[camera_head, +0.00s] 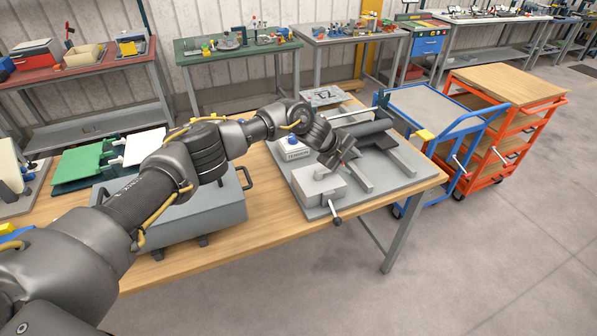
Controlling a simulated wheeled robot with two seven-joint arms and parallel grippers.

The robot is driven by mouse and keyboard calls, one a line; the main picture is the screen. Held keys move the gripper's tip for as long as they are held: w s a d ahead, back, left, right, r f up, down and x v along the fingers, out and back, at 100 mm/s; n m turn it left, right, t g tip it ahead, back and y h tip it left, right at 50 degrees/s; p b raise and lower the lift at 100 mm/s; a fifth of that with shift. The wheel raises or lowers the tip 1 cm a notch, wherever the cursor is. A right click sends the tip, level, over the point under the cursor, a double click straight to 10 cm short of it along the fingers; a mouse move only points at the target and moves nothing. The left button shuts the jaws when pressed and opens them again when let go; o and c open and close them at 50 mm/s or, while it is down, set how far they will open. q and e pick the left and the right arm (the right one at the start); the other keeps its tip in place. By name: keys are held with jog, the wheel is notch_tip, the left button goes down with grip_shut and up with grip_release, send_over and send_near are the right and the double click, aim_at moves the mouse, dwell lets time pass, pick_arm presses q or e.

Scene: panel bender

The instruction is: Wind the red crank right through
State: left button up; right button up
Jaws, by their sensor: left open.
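The panel bender (408,178) is a grey baseplate with metal blocks, bars and a dark roller on it, at the right end of the wooden table. A light grey block (318,186) stands at its front, with a thin rod and a dark-ended handle (336,219) hanging at the table's front edge. I cannot make out any red crank on the bender; my gripper and wrist hide part of it. My left gripper (343,156) is open above the bender, just behind the grey block. No held object shows, and I cannot tell whether it touches anything. My right gripper is out of view.
A grey case (190,217) with dark handles lies under my left arm. Green and white panels (85,165) are at the table's left. A blue cart (425,105) and an orange cart (505,85) stand close right. The front right floor is clear.

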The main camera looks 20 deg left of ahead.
pick_arm(q)
jog(key=shift+r, duration=0.35)
jog(key=shift+f, duration=0.1)
jog(key=shift+f+b, duration=2.3)
jog(key=shift+f, duration=0.6)
grip_shut()
